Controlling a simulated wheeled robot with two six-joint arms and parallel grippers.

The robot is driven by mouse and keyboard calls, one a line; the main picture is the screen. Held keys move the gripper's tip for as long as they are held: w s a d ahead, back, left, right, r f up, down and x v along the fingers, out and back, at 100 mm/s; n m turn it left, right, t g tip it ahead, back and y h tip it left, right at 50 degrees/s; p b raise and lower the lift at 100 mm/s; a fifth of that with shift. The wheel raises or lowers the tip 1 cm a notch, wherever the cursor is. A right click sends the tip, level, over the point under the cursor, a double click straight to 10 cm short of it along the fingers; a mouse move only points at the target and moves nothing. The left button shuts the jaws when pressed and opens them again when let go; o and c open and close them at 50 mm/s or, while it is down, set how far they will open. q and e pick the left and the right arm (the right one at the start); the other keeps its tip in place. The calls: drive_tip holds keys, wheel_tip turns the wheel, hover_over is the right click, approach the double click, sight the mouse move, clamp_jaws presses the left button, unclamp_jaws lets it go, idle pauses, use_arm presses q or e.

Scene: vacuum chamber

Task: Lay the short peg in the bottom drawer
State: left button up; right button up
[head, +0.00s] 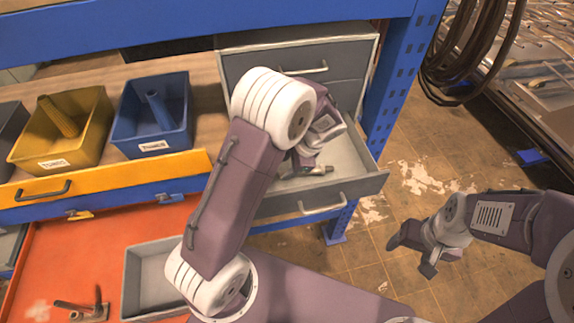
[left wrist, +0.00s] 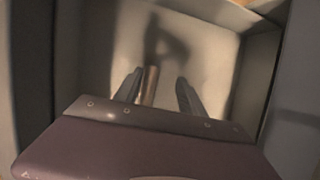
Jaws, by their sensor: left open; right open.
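The bottom drawer (head: 347,185) of the grey cabinet is pulled open in the head view. My left arm reaches over it, with the left gripper (head: 312,170) low inside the drawer and partly hidden by my wrist. In the left wrist view the left gripper (left wrist: 157,92) is open. A brownish cylinder, which looks like the short peg (left wrist: 150,86), stands out between its fingers, close to the left one. I cannot tell whether it touches the drawer floor. My right gripper (head: 425,255) is open and empty, above the floor at right.
The closed upper drawer (head: 345,65) is just behind the open one. A yellow bin (head: 85,140) and a blue bin (head: 180,137), each with a peg inside, stand at left. A grey tray (head: 133,290) and a small metal fixture (head: 92,313) are on the red surface (head: 60,260). A blue post (head: 385,100) stands at right.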

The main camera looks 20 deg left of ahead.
use_arm(q)
drive_tip(key=b+v, duration=0.1)
drive_tip(key=v, duration=0.8)
drive_tip(key=shift+r, duration=0.1)
idle(0.5)
